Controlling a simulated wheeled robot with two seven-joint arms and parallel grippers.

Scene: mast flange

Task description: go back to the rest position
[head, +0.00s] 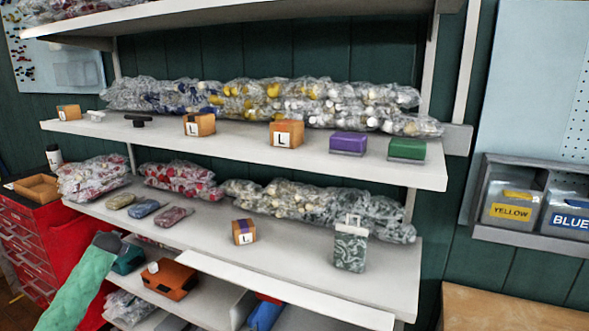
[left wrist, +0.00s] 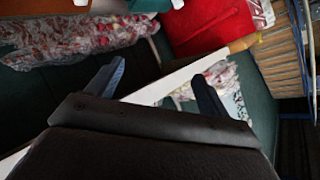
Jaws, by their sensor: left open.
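My left gripper (left wrist: 158,86) is open in the left wrist view. Its two dark fingers stand apart with nothing held between them. In the head view my green left arm comes in from the bottom left, and its dark end is in front of the lower left shelves. The fingers cannot be made out there. My right gripper is in neither view.
A white shelf unit (head: 330,262) holds bagged goods, small boxes and a patterned grey-green container (head: 350,252). A red drawer cabinet (head: 40,240) stands at the left. Yellow (head: 511,208) and blue (head: 570,217) labelled bins hang at the right.

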